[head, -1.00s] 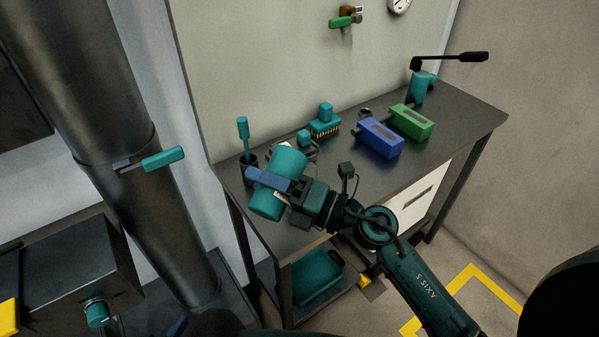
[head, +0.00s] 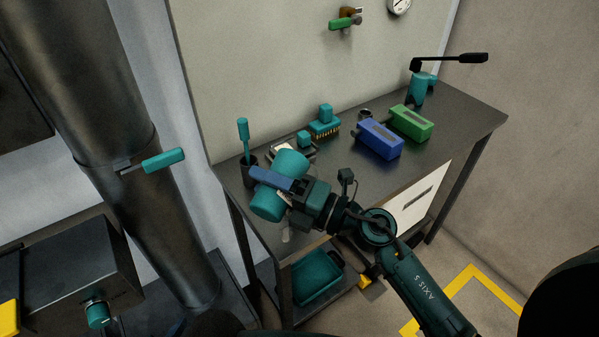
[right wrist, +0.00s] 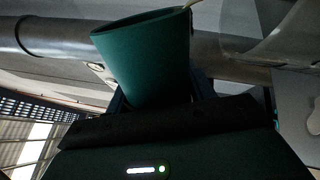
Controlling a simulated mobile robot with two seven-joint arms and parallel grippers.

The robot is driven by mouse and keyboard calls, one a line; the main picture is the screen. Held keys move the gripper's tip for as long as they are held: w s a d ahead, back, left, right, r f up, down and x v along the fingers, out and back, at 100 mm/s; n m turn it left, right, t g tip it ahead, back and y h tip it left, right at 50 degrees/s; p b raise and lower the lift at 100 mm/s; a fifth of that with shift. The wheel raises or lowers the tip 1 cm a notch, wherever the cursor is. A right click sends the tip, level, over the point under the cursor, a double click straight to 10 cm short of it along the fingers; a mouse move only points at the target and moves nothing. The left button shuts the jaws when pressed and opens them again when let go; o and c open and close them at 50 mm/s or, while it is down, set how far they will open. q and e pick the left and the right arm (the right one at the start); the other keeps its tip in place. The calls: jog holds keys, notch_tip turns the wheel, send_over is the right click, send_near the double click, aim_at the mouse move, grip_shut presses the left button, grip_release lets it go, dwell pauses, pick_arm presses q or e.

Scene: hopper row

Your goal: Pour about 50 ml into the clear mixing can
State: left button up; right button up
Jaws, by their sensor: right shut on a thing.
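My right gripper (head: 272,184) is shut on a teal cup (head: 290,163) and holds it tilted over the near left part of the bench. The cup also shows in the right wrist view (right wrist: 142,60), where its wide rim is at the top and a pale streak touches the rim's right corner. A small pale translucent patch (head: 285,236) shows just below my gripper; I cannot tell if it is liquid or part of the clear mixing can. I cannot make out the can for sure. My left gripper is not in view.
The dark bench (head: 455,128) holds a blue box (head: 380,139), a green box (head: 411,122), a teal-topped brush (head: 325,122) and a dark pot (head: 249,172) with a teal-handled tool. A large pipe (head: 120,170) stands left. A teal bin (head: 316,277) sits below.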

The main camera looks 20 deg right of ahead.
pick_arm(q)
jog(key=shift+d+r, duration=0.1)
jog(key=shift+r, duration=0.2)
pick_arm(e)
jog(key=shift+w+r, duration=0.1)
jog(key=shift+r, duration=0.05)
pick_arm(q)
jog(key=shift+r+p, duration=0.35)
jog(key=shift+p, duration=0.2)
pick_arm(e)
jog(key=shift+r+m, duration=0.1)
jog(key=shift+m, duration=0.3)
pick_arm(q)
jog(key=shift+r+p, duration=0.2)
jog(key=shift+p, duration=0.2)
pick_arm(e)
jog(key=shift+d+r+m, duration=0.15)
jog(key=shift+m, duration=0.25)
